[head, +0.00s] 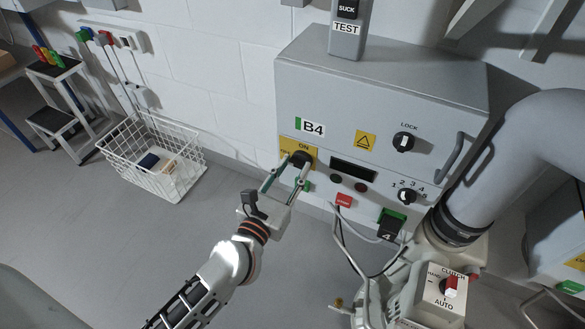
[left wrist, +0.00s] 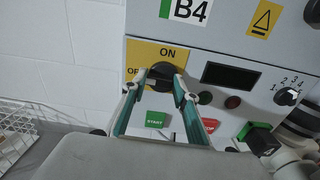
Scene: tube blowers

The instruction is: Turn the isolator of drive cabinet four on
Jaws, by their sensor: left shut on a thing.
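The drive cabinet (head: 380,110) is a grey box on the wall with a green-marked B4 label (head: 311,127). Its isolator is a black rotary knob (head: 301,157) on a yellow plate (head: 287,147) at the lower left of the front. ON is printed above the knob and OFF, partly covered, at its left. The knob also shows in the left wrist view (left wrist: 162,72). My left gripper (head: 293,169) reaches up from below and is shut on the knob, one finger on each side. The fingers partly hide the knob, so its exact angle is unclear. My right gripper is not in view.
A green START button (left wrist: 156,119) sits below the knob, near the fingers. A dark display (head: 353,169), LOCK knob (head: 403,142) and numbered selector (head: 406,196) are to the right. A large grey pipe (head: 530,150) fills the right side. A wire basket (head: 150,155) stands left.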

